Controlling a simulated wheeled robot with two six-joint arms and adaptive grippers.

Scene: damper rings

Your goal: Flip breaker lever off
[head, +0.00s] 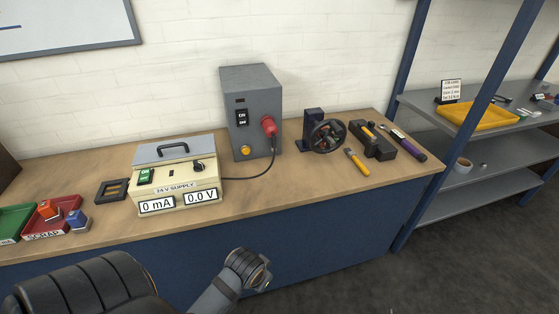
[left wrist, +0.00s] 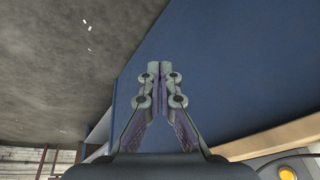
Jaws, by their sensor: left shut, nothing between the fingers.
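A grey breaker box (head: 262,88) stands upright at the back of the workbench in the head view. Its front carries a small dark breaker panel (head: 242,117) with white markings; the lever's position is too small to tell. My left gripper (left wrist: 159,68) is shut and empty in the left wrist view, before the blue bench front. In the head view my left wrist is low in front of the bench, apart from the box. My right gripper is not seen.
The cream 24 V supply (head: 178,178) stands left of the box, reading 0 mA and 0.0 V. A handwheel (head: 327,135) and tools are to the right. A red scrap tray (head: 55,229) is far left. The bench's front edge lies between my wrist and the box.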

